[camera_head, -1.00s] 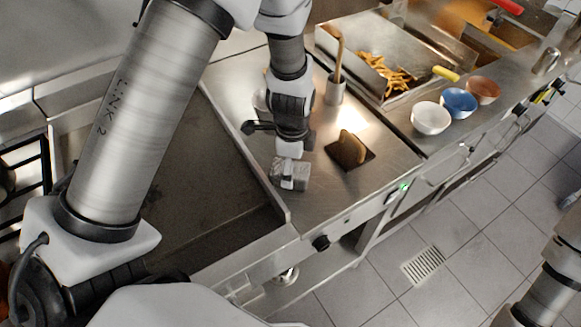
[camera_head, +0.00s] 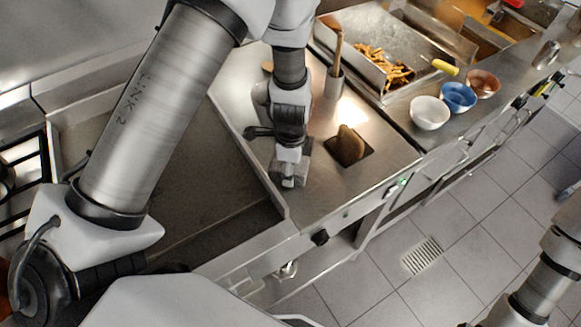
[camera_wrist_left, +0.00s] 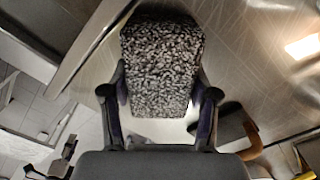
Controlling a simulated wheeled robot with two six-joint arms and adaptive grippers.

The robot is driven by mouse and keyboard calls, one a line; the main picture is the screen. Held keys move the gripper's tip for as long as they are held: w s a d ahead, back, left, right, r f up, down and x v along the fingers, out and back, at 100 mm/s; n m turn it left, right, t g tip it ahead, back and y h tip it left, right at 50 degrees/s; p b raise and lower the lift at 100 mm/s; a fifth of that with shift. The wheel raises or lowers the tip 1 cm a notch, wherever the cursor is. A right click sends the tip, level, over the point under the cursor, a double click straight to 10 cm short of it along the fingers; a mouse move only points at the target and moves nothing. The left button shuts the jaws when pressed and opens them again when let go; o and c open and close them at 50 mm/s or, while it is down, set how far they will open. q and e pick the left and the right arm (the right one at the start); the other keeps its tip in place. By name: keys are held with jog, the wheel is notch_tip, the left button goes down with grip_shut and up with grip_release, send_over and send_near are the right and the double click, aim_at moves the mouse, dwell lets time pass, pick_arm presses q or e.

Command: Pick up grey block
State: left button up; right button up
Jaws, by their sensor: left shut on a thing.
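The grey block (camera_head: 303,172) is on the steel counter, right of the sunken griddle's edge, partly covered by my left gripper (camera_head: 289,176) in the head view. In the left wrist view the block (camera_wrist_left: 160,62) shows a speckled grey face between the two fingers of my left gripper (camera_wrist_left: 158,98). The fingers are shut on its sides. Whether the block still touches the counter cannot be told. My right gripper is out of view; only part of my right arm shows at lower right.
A steel holder (camera_head: 334,84) with a wooden handle, a tray of fries (camera_head: 408,40) and white (camera_head: 429,113), blue (camera_head: 458,97) and brown bowls (camera_head: 483,83) are farther back. The griddle wall (camera_head: 262,180) is close left.

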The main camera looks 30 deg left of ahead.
pick_arm(q)
jog(key=shift+w+r, duration=0.15)
jog(key=shift+r, duration=0.1)
notch_tip(320, 180, up, 9)
jog(key=shift+a+r+b, duration=0.1)
jog(key=shift+r+b, duration=0.05)
jog(key=shift+b, duration=0.7)
jog(key=o, duration=0.5)
